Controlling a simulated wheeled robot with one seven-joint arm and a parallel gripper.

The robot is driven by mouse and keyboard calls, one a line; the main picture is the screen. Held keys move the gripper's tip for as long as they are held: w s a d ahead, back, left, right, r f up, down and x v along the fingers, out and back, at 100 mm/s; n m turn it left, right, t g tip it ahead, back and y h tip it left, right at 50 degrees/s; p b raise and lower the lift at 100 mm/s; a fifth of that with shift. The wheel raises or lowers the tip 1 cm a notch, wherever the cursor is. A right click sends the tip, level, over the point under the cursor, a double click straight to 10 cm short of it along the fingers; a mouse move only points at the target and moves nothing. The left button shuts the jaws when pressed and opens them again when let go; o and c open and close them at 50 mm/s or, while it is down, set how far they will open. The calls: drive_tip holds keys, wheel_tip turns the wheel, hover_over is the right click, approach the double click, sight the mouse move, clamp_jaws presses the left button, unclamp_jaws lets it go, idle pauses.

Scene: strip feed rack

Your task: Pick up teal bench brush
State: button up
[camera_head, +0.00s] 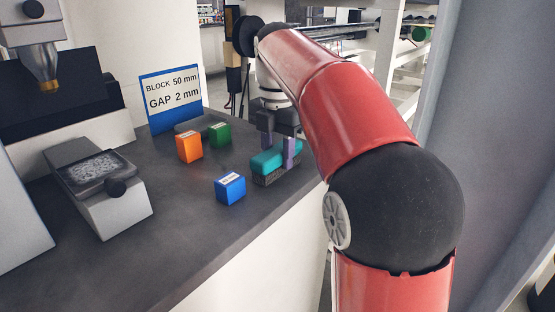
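The teal bench brush (266,162) lies on the dark bench top near its right edge, with its dark bristles down. My gripper (278,156) is lowered over it from above. One purple finger stands on the near side of the brush, in front of its teal body. The other finger goes down behind the brush and its tip is hidden. The fingers straddle the brush, but I cannot tell whether they press on it.
An orange block (189,147), a green block (219,136) and a blue block (230,189) stand left of the brush. A sign (172,98) stands behind them. A grey device (100,187) sits further left. The bench's front edge is close to the brush.

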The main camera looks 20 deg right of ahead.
drive_tip(key=c, duration=0.3)
